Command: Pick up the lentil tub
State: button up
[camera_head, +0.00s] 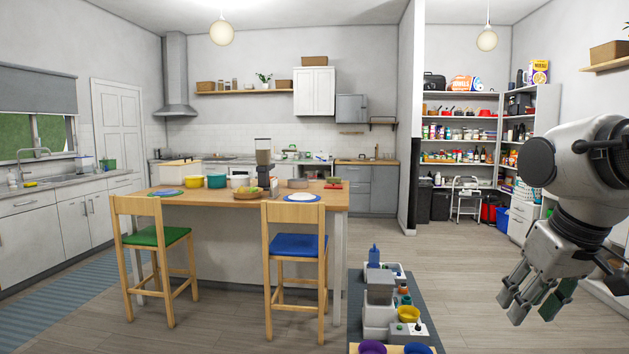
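I cannot pick out a lentil tub for certain; no label is readable at this size. Small tubs and containers stand on several pantry shelves (460,139) at the back right, too small to tell apart. My gripper (534,300) hangs at the right side, pointing down and to the left. Its fingers are spread apart with nothing between them. It is well in front of the shelves and touches nothing that I can see.
A wooden island (335,201) bears pots and a dispenser (264,160). A green-seated chair (160,236) and a blue-seated chair (297,246) stand before it. A cluttered grey-topped stand (356,283) is close at bottom centre. Floor (450,262) lies clear toward the pantry.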

aim_at(329, 180)
jog(key=i+l+z, duration=0.65)
jog(key=l+z, duration=0.15)
jog(key=i+l+z, duration=0.6)
jog(key=i+z, duration=0.15)
jog(key=i, duration=0.2)
jog(key=i+z, duration=0.4)
jog(key=i, duration=0.2)
jog(key=i+u, duration=0.2)
jog(key=i, duration=0.4)
jog(key=i+l+u, duration=0.25)
jog(key=i, duration=0.35)
jog(key=i+j+u, duration=0.15)
jog(key=i+u, duration=0.55)
jog(key=i+l+u, duration=0.1)
jog(key=i+u, duration=0.2)
jog(key=i, duration=0.15)
jog(key=i+u, duration=0.1)
jog(key=i, duration=4.1)
jog(key=i+j+u, duration=0.1)
jog(key=i+u, duration=0.2)
jog(key=i, duration=0.2)
jog(key=i+u, duration=0.3)
jog(key=i, duration=0.2)
jog(key=i+l+u, duration=0.1)
jog(key=i+u, duration=0.2)
jog(key=i, duration=0.25)
jog(key=i+l+u, duration=0.3)
jog(key=i, duration=0.15)
jog(key=i+j, duration=0.05)
